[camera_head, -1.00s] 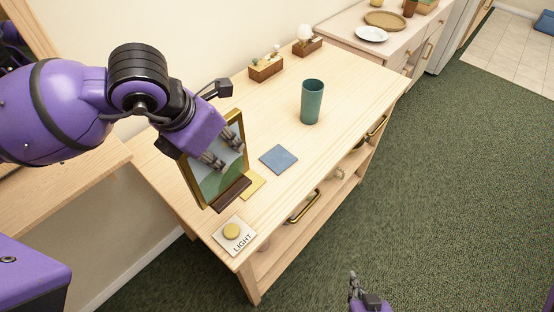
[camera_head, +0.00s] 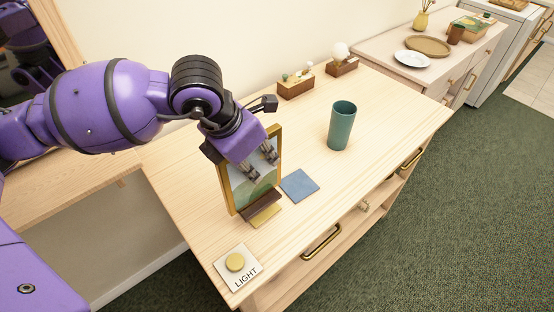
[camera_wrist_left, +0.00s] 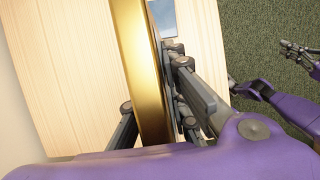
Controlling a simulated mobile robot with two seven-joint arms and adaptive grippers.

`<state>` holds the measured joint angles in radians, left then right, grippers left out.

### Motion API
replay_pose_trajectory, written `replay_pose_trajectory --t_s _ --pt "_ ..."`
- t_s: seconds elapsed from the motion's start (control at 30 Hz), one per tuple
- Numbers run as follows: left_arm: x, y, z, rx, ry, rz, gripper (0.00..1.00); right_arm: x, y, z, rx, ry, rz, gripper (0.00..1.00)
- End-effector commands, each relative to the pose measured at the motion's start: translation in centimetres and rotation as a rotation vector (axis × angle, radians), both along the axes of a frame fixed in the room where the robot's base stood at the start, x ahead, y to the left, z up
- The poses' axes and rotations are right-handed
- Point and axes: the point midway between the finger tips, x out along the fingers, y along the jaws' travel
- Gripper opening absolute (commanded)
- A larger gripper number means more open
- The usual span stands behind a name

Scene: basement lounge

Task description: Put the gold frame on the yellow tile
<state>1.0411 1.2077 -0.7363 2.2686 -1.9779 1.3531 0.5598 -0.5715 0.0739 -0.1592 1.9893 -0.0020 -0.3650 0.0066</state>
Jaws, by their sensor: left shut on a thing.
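The gold frame (camera_head: 278,143) is upright, holding a landscape picture, with a dark brown stand at its foot. My left gripper (camera_head: 262,165) is shut on it; in the left wrist view the fingers close on both sides of its gold edge (camera_wrist_left: 142,70). The yellow tile (camera_head: 266,216) lies on the wooden table, partly hidden by the stand, which is over or just behind it. I cannot tell whether the stand touches the tile. My right gripper (camera_wrist_left: 298,54) shows only in the left wrist view, empty and away from the table, its fingers apart.
A blue tile (camera_head: 300,185) lies just right of the frame. A teal cup (camera_head: 341,126) stands farther right. A light switch plate (camera_head: 238,267) is at the near corner. Two small wooden boxes (camera_head: 295,87) (camera_head: 342,67) stand at the back. The table's right part is clear.

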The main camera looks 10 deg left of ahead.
Motion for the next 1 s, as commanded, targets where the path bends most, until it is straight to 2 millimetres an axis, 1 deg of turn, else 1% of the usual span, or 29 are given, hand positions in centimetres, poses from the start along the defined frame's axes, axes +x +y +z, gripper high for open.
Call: replay_pose_trajectory --t_s 0.03,0.1,0.33,0.37,0.43,0.53,0.6,0.83,0.97,1.0 --pt "0.5 0.1 -0.6 -0.001 0.001 0.001 0.00 -0.2 0.1 -0.2 0.001 0.005 0.001 0.00" --pt "1.0 0.1 -1.2 -0.001 0.000 0.002 0.00 -0.5 0.1 -0.4 0.001 0.014 0.001 0.00" --pt "2.0 0.2 -2.5 -0.001 0.000 0.002 0.00 -1.6 -0.1 -0.9 -0.002 0.035 0.004 0.00" --pt "2.2 0.3 -2.8 0.000 0.001 0.002 0.00 -1.6 -0.1 -0.9 -0.003 0.035 0.004 0.00" --pt "2.1 0.3 -4.1 0.000 0.003 0.001 0.00 -1.6 -0.2 -0.9 -0.004 0.035 0.006 0.00" --pt "2.1 0.3 -5.3 0.000 0.000 0.001 0.00 -1.5 -0.2 -0.9 -0.005 0.034 0.008 0.00" --pt "2.1 0.3 -5.7 0.000 0.000 0.000 0.00 -1.4 -0.2 -0.8 -0.005 0.032 0.009 0.00" --pt "2.1 0.3 -5.7 -0.001 -0.001 0.000 0.00 -1.3 -0.1 -0.8 -0.004 0.029 0.008 0.00" --pt "2.0 0.3 -6.2 0.000 0.002 0.001 0.00 -1.4 -0.1 -1.0 -0.004 0.031 0.008 0.00" --pt "2.0 0.3 -6.2 0.000 0.002 0.001 0.18 -1.3 -0.1 -0.9 -0.004 0.029 0.008 0.00"
